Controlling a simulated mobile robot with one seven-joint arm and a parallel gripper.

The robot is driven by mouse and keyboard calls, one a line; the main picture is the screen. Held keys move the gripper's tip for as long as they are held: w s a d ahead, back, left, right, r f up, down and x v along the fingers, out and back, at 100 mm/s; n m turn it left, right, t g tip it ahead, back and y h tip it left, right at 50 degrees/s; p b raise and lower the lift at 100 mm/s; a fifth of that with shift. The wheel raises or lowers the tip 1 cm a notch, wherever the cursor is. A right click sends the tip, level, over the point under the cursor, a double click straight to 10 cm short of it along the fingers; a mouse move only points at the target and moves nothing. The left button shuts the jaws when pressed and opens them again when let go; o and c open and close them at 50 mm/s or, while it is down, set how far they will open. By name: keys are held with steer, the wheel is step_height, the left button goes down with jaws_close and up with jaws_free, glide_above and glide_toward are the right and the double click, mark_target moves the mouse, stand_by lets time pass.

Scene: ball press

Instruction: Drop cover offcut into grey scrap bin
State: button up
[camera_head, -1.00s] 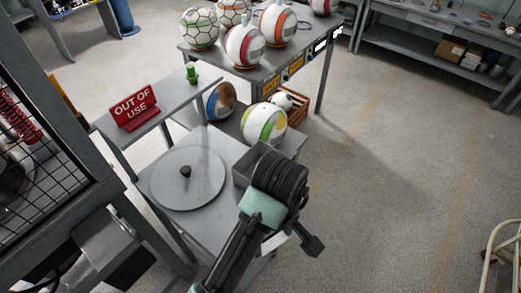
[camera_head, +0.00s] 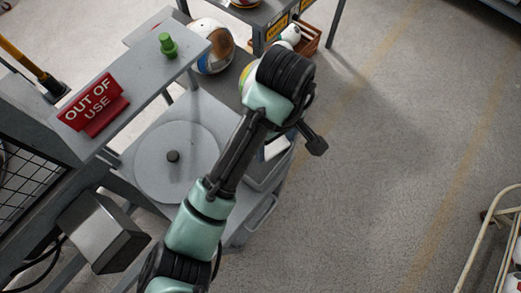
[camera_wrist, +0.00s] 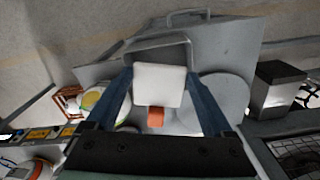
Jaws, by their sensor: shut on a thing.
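The cover offcut (camera_wrist: 158,82) is a white piece with an orange patch at its lower edge in the wrist view. My gripper (camera_wrist: 160,76) is shut on it, with one blue finger on each side. The grey scrap bin (camera_head: 268,178) stands on the grey cart, partly hidden by my arm. In the wrist view the bin's rim (camera_wrist: 150,42) shows behind the offcut, which covers part of the opening. I cannot tell the height between them.
A round grey plate with a black knob (camera_head: 148,168) lies on the cart left of the bin. A red OUT OF USE sign (camera_head: 93,105) and a green peg (camera_head: 168,45) stand on a shelf. Balls (camera_head: 213,45) sit behind.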

step_height(320, 180, down, 5)
steer(key=b, duration=0.5)
steer(key=shift+w, duration=0.1)
steer(key=o, duration=1.1)
step_height(320, 180, up, 13)
steer(key=p, duration=0.4)
